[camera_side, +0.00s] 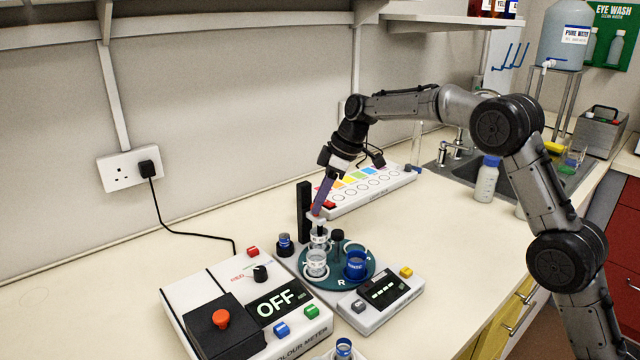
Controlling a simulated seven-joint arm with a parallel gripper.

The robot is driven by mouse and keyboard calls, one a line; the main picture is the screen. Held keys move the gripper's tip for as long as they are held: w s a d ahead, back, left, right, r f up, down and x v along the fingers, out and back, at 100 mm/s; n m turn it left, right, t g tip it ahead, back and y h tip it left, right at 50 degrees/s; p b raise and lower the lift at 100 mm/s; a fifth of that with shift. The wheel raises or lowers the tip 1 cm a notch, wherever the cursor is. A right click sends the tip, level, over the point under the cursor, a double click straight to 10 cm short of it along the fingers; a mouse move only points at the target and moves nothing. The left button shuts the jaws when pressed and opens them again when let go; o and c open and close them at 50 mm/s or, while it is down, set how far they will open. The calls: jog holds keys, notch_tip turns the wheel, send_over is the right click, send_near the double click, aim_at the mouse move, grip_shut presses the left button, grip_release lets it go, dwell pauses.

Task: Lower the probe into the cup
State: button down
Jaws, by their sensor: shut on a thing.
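My gripper (317,211) comes down from the upper right with purple fingers. Its tips are shut on the small pale head of the probe (318,222), beside a black upright post (304,212). The probe points down over the back of a round green turntable (340,280). A clear cup (319,240) stands right under it; I cannot tell whether the probe's tip is inside the rim. A second clear cup (316,264) stands in front, and a blue cup (356,264) stands to the right.
A white colour meter (246,305) reading OFF stands at the left front. A small white meter (381,300) sits right of the turntable. A long panel with coloured patches (365,188) lies behind. The sink (455,165) and a bottle (487,180) are farther right.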

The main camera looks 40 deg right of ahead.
jog(key=shift+f, duration=0.4)
jog(key=c, duration=0.6)
grip_release()
jog(key=shift+r, duration=0.15)
jog(key=v, duration=1.3)
jog(key=shift+r, duration=0.3)
jog(key=shift+s, duration=0.15)
